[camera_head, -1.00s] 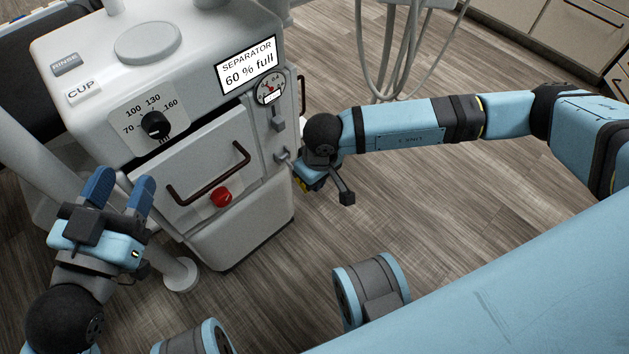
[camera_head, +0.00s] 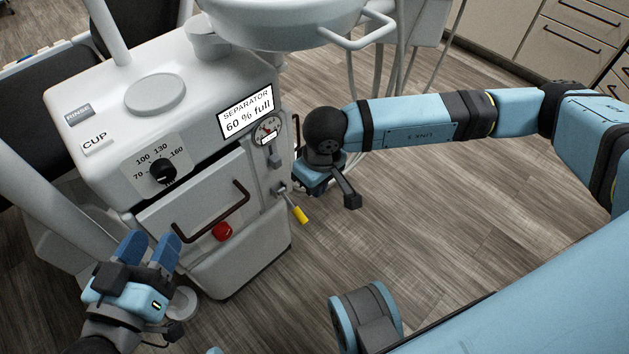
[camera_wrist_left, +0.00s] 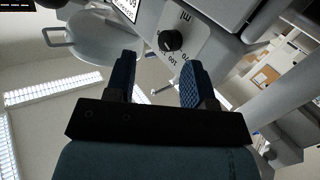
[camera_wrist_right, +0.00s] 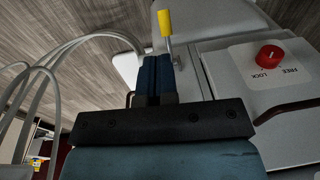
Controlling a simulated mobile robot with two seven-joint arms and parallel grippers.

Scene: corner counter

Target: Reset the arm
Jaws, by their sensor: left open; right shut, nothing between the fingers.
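My left gripper (camera_head: 150,248) is open and empty, in front of the lower left of the white dental unit (camera_head: 245,255). In the left wrist view its two blue fingers (camera_wrist_left: 157,82) stand apart, with the black dial beyond them. My right arm reaches in from the right, and its gripper is mostly hidden behind its wrist in the head view. In the right wrist view the right gripper (camera_wrist_right: 158,60) has its fingers together with nothing between them. A yellow-tipped lever (camera_head: 299,213) on the unit's side is close to the right gripper. It also shows just past the fingertips (camera_wrist_right: 165,24).
The unit's front has a black dial (camera_head: 162,172), a dark drawer handle (camera_head: 212,218) and a red knob (camera_head: 222,231). A white basin (camera_head: 285,22) overhangs the back. Hoses hang behind my right arm. The wood floor (camera_head: 480,215) is open to the right.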

